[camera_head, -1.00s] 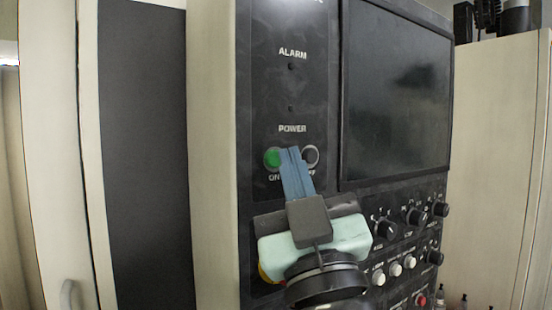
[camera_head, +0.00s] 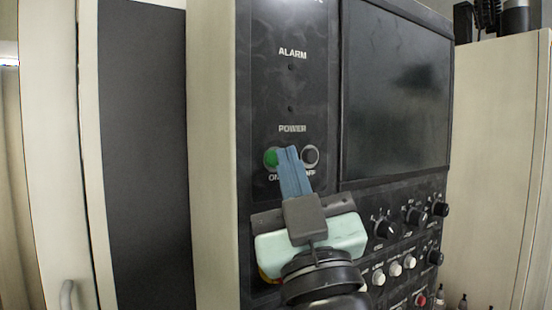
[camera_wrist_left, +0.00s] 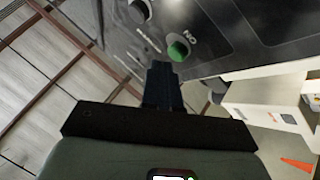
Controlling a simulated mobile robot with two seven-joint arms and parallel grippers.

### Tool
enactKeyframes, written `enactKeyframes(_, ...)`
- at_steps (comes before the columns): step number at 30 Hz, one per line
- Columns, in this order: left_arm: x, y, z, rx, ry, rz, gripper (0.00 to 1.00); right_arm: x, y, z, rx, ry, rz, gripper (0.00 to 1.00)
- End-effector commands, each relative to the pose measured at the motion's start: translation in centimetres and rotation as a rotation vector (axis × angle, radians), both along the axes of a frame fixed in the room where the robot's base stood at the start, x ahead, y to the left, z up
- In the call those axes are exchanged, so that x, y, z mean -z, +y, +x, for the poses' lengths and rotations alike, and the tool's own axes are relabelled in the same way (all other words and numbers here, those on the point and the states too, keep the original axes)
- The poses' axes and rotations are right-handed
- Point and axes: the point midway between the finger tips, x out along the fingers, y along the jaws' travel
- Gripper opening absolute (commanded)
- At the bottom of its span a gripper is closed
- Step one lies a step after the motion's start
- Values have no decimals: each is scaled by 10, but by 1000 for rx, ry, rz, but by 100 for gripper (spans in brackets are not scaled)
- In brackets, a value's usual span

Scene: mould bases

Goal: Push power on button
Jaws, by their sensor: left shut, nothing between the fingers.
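The green power ON button (camera_head: 271,158) sits under the POWER label on the black control panel. It also shows in the left wrist view (camera_wrist_left: 178,50), just beyond the fingertips. The dark OFF button (camera_head: 310,156) is to its right. My left gripper (camera_head: 287,150) is shut and empty, its blue fingers pointing up at the panel. In the head view its tips overlap the right edge of the green button. In the wrist view the tips (camera_wrist_left: 161,66) appear a little short of the button; whether they touch it, I cannot tell. My right gripper is not in view.
A dark screen (camera_head: 396,90) fills the panel's right side. Knobs (camera_head: 386,230) and white buttons (camera_head: 394,269) sit lower right of the gripper, with a red button (camera_head: 420,299) below. A pale cabinet wall (camera_head: 212,150) stands left of the panel.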

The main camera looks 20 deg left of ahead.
Motion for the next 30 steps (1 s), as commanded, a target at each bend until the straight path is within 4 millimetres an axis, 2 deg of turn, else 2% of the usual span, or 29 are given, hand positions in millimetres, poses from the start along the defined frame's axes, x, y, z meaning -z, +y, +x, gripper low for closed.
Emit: enactKeyframes(30, 0, 8, 6, -2, 1, 0, 0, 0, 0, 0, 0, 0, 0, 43)
